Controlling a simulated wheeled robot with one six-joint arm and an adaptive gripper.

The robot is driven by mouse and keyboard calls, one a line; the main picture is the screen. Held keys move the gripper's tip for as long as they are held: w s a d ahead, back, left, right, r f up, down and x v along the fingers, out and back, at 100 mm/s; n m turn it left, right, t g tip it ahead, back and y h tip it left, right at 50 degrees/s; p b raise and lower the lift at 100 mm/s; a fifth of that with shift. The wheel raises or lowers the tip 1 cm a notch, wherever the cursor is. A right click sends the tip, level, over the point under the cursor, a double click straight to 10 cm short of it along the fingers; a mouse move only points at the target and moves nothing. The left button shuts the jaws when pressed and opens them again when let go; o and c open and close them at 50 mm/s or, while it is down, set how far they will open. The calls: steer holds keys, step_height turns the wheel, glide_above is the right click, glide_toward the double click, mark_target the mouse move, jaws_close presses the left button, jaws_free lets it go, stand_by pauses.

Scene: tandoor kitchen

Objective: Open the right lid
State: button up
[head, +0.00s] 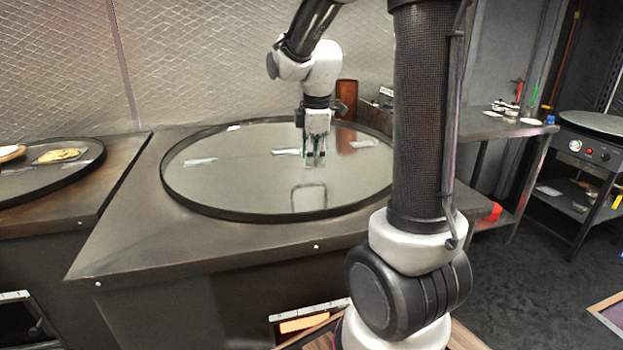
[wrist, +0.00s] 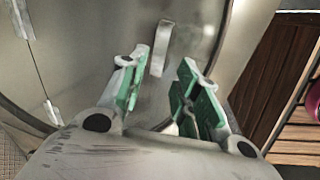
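The right lid (head: 230,185) is a large round grey lid with a dark rim, lying flat and closed on the right counter unit. A pale bar handle (wrist: 161,48) shows on its surface in the wrist view. In the head view, a grey handle-like outline (head: 309,197) shows near the front half of the lid, though it may be a reflection. My gripper (head: 315,160) points down over the lid. In the wrist view its green-padded fingers (wrist: 165,75) are apart and empty, with the handle just beyond and between the tips. Whether they touch the handle cannot be told.
Another round lid or plate (head: 40,188) with flatbread (head: 62,155) on it sits on the left unit. A reddish-brown block (head: 347,96) stands behind the right lid. A side table (head: 490,125) with small items stands at right. The dark floor (head: 540,290) there is open.

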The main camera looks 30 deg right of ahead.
mark_target(311, 185)
steer(key=shift+n, duration=0.6)
steer(key=f, duration=0.2)
steer(key=w+f, duration=0.1)
steer(key=f, duration=0.4)
steer(key=shift+w+d+f, duration=0.2)
steer(key=shift+w+f, duration=0.05)
steer(key=shift+f, duration=0.1)
jaws_close()
